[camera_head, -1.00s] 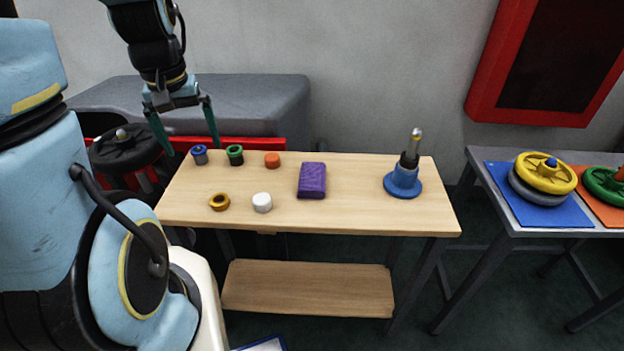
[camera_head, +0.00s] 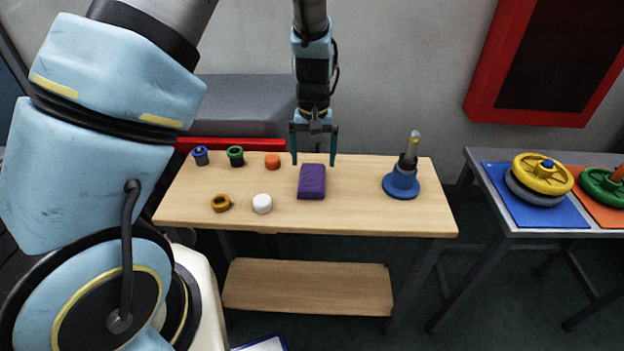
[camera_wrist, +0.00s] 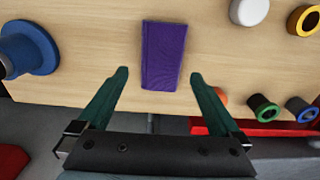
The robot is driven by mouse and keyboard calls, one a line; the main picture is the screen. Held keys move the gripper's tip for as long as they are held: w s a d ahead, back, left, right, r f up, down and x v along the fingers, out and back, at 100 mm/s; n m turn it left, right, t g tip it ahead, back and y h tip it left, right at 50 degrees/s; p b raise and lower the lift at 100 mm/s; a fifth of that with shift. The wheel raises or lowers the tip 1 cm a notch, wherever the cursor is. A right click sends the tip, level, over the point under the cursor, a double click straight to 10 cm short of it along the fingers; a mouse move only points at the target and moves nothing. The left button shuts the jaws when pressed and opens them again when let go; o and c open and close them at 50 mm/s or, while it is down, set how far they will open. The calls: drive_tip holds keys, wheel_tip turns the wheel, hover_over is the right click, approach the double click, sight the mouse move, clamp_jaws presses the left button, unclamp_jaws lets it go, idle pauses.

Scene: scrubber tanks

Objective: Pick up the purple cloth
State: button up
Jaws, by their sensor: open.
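My gripper (camera_head: 314,162) points down above the back edge of the table, behind the cloth in the head view. Its two green fingers are spread wide and hold nothing. In the wrist view the cloth (camera_wrist: 164,55) lies ahead of and between the fingertips of my gripper (camera_wrist: 158,75), apart from both.
An orange piece (camera_head: 272,162), a white piece (camera_head: 262,204), a yellow ring (camera_head: 220,204), a green ring (camera_head: 235,156) and a blue ring (camera_head: 200,156) stand left of the cloth. A blue-based post (camera_head: 401,185) stands right. A second table (camera_head: 510,222) holds coloured discs.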

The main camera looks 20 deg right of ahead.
sight(312, 175)
drive_tip(key=shift+w+f+p, duration=0.15)
drive_tip(key=shift+f+p, duration=0.35)
drive_tip(key=shift+f, duration=1.1)
drive_tip(key=shift+w+f+p, duration=0.15)
drive_tip(key=shift+f+p, duration=0.35)
drive_tip(key=shift+f, duration=1.05)
drive_tip(key=c, duration=1.2)
drive_tip(key=shift+r+b, duration=1.05)
drive_tip(key=shift+r, duration=3.95)
